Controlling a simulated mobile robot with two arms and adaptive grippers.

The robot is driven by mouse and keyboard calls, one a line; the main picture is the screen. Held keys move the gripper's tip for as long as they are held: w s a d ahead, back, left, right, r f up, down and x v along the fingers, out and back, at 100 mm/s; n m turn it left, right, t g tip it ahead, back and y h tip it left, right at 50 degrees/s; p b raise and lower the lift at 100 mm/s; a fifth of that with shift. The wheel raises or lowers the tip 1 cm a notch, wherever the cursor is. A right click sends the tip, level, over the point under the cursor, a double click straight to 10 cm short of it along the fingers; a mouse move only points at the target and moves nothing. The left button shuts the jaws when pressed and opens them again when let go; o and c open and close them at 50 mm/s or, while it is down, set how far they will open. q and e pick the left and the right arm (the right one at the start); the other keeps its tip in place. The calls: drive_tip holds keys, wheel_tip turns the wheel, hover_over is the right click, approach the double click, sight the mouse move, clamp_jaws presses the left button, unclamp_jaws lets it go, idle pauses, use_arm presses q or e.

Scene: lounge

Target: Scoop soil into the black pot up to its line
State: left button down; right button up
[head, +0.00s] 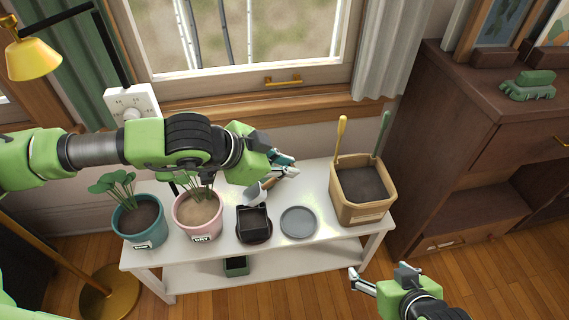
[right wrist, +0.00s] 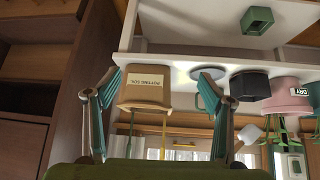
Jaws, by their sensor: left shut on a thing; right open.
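The black pot (head: 254,222) stands on a dark saucer on the white bench (head: 319,176); its inside looks dark, and I cannot make out its line. It also shows in the right wrist view (right wrist: 250,86). The tan soil bin (head: 362,210), labelled potting soil, stands at the bench's right end with dark soil (head: 362,182) inside. My left gripper (head: 284,166) is shut on a small scoop-like tool (head: 262,189), held above and just right of the black pot; the grip is partly hidden. My right gripper (head: 384,274) is open and empty, in front of the bench.
A yellow-handled tool (head: 341,133) and a green-handled one (head: 383,130) stand in the bin. A grey saucer (head: 299,222) lies between pot and bin. A pink pot (head: 198,225) and a teal pot (head: 140,237) hold plants. A small green pot (head: 236,266) is on the lower shelf.

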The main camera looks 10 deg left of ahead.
use_arm(q)
drive_tip(key=shift+w+d+p, duration=0.1)
drive_tip(key=shift+d+p, duration=0.2)
drive_tip(key=shift+d+y, duration=0.3)
drive_tip(key=shift+y, duration=0.2)
drive_tip(key=shift+w+d+r+g+p, duration=0.15)
drive_tip(key=shift+d+g+p, duration=0.15)
drive_tip(key=shift+p, duration=0.3)
drive_tip(key=shift+w+d+y+p, duration=0.1)
drive_tip(key=shift+d+y+p, duration=0.25)
drive_tip(key=shift+y, duration=0.25)
use_arm(e)
drive_tip(key=s+d+f+g+h, duration=0.1)
drive_tip(key=s+d+f+g, duration=0.1)
drive_tip(key=s, duration=0.7)
drive_tip(key=shift+d+g, duration=0.45)
drive_tip(key=shift+g, duration=0.85)
drive_tip(key=shift+f, duration=0.1)
